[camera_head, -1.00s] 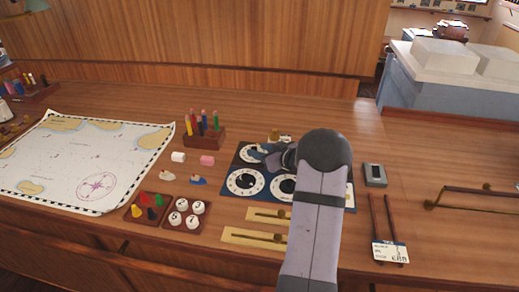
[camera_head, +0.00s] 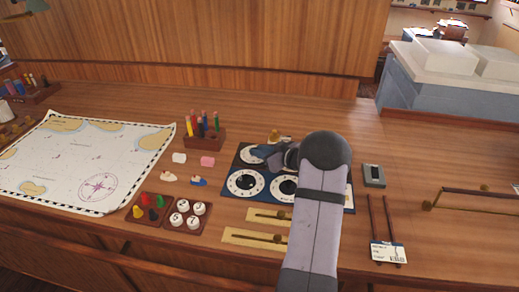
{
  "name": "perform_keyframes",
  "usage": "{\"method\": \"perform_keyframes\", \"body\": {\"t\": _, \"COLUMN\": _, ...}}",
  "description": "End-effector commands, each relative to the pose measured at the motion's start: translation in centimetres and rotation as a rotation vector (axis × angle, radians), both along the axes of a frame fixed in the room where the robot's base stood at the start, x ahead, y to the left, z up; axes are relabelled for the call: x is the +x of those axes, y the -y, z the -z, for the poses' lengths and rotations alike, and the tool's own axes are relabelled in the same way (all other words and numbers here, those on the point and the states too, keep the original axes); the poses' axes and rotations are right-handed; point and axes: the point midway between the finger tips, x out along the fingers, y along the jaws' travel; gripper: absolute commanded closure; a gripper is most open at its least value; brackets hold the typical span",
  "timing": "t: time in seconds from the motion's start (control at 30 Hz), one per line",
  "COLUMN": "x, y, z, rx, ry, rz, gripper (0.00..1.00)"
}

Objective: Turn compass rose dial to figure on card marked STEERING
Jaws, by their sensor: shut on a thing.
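A dark blue panel (camera_head: 229,188) on the desk carries several white-ringed dials. The lower left dial (camera_head: 245,183) shows clearly with its dark centre. A second lower dial (camera_head: 283,188) is partly behind my arm. The upper left dial (camera_head: 249,154) is partly covered by my gripper (camera_head: 258,152), which is shut on its knob; the fingertips and the knob are mostly hidden. I cannot tell which dial bears the compass rose. A white card with a blue band (camera_head: 388,252) lies at the front right across two dark rods; its writing is too small to read.
Two brass slider plates (camera_head: 248,236) lie in front of the panel. Trays with coloured pegs (camera_head: 147,207) and white round pieces (camera_head: 187,215) are at left, near a chart (camera_head: 75,155). A pencil block (camera_head: 204,138) stands behind. A grey box (camera_head: 374,175) is at right.

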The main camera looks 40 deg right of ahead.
Motion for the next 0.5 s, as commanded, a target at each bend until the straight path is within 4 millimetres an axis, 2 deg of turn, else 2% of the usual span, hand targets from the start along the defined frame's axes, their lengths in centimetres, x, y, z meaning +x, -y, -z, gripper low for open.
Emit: {"method": "perform_keyframes", "body": {"t": 0.5, "x": 0.19, "y": 0.92, "z": 0.12, "rx": -0.001, "ry": 0.000, "rz": -0.264, "gripper": 1.00}}
